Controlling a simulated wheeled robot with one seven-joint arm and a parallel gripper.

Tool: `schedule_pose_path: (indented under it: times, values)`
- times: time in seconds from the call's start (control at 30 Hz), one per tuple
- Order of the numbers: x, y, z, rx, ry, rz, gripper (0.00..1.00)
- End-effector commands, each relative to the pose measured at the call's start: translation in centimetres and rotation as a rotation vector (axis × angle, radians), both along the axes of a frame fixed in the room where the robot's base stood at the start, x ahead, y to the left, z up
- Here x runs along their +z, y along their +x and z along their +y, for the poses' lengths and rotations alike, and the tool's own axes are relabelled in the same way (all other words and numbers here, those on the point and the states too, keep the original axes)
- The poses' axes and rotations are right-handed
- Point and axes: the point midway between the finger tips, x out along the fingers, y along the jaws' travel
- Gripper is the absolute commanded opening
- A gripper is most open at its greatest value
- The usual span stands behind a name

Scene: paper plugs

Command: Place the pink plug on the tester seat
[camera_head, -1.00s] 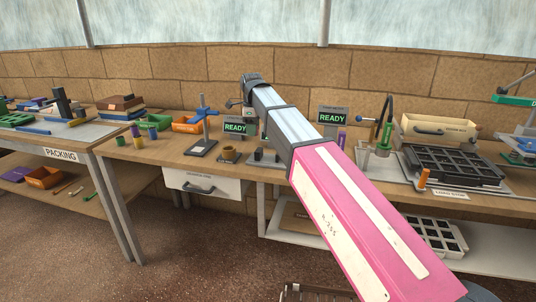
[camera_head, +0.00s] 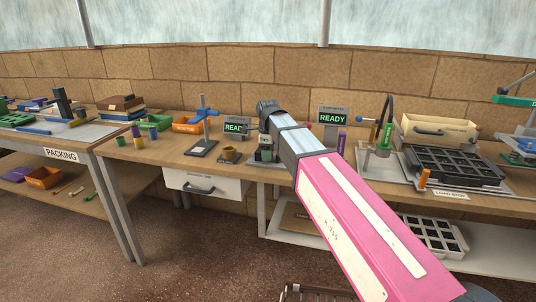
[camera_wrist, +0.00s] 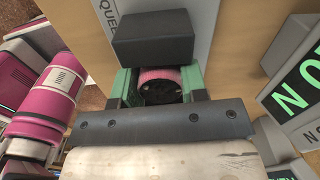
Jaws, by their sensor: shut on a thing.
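The pink plug (camera_wrist: 158,76) shows end-on in the wrist view, with a dark round end. My gripper (camera_wrist: 158,88) is shut on it, a green finger on each side. A dark block (camera_wrist: 153,38) on a grey lettered plate (camera_wrist: 204,22) lies just beyond the plug. Whether the plug touches the block or a seat under it, I cannot tell. In the head view my gripper (camera_head: 265,145) is low over the small tester base (camera_head: 256,162) at mid-bench, and the plug is not clearly visible there. My arm partly hides this area.
Two display boxes reading READY, one at left (camera_head: 235,127) and one at right (camera_head: 333,117), stand behind. A brown cup (camera_head: 229,154) and a blue-topped stand (camera_head: 203,130) are to the left. A purple plug (camera_head: 342,142) and a black tray (camera_head: 455,165) are to the right.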

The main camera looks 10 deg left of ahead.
Motion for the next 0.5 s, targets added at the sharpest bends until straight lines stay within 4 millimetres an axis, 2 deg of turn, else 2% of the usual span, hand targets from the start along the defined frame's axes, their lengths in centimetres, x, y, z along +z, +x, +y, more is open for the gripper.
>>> schedule_pose_path:
  times: [0.2, 0.23, 0.3, 0.5]
  values:
    - [-0.29, -0.01, 0.00, 0.000, 0.000, 0.000, 0.13]
    - [-0.28, 0.00, 0.01, 0.000, 0.000, 0.000, 0.46]
    - [-0.25, 0.00, 0.01, 0.000, 0.000, 0.000, 0.65]
    - [-0.25, 0.00, 0.01, 0.000, 0.000, 0.000, 0.65]
